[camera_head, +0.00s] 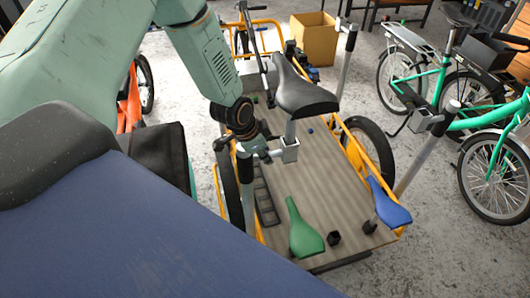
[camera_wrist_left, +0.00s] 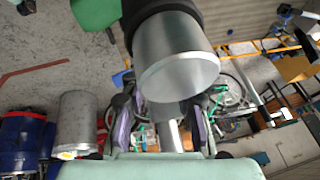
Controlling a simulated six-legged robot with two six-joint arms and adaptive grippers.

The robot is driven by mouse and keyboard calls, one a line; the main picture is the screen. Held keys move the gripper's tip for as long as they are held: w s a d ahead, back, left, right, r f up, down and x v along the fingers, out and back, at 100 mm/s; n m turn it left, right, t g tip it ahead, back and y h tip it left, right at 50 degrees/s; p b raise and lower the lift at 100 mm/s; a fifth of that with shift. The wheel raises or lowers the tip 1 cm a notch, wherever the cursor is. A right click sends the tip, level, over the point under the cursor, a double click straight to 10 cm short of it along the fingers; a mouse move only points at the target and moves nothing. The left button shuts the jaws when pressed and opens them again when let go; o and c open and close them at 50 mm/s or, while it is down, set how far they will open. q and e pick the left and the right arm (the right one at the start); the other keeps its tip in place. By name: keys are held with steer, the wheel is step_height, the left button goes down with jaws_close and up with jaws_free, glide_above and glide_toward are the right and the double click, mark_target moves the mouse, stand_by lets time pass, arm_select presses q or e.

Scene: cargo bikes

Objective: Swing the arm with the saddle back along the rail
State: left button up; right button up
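A black saddle (camera_head: 305,95) sits on a short post in a grey metal clamp (camera_head: 288,151) above the cargo bike's deck (camera_head: 335,180). Left of the clamp stands a grey post with a black cap (camera_head: 246,190). My left gripper (camera_head: 266,150) is beside that post and the clamp, partly hidden by my arm. In the left wrist view a large black-capped metal cylinder (camera_wrist_left: 178,62) fills the upper middle. Below it the fingers of my left gripper (camera_wrist_left: 163,125) stand apart, with a narrow grey bar (camera_wrist_left: 172,136) between them and gaps showing on both sides. My right gripper is out of view.
Another black-capped post (camera_head: 425,155) with a clamp stands at the right. Green bikes (camera_head: 455,120) are parked beyond it. A cardboard box (camera_head: 313,40) is behind.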

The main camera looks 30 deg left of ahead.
arm_select(q)
steer(key=shift+c, duration=0.2)
steer(key=shift+d, duration=0.15)
steer(key=c, duration=0.3)
jaws_close()
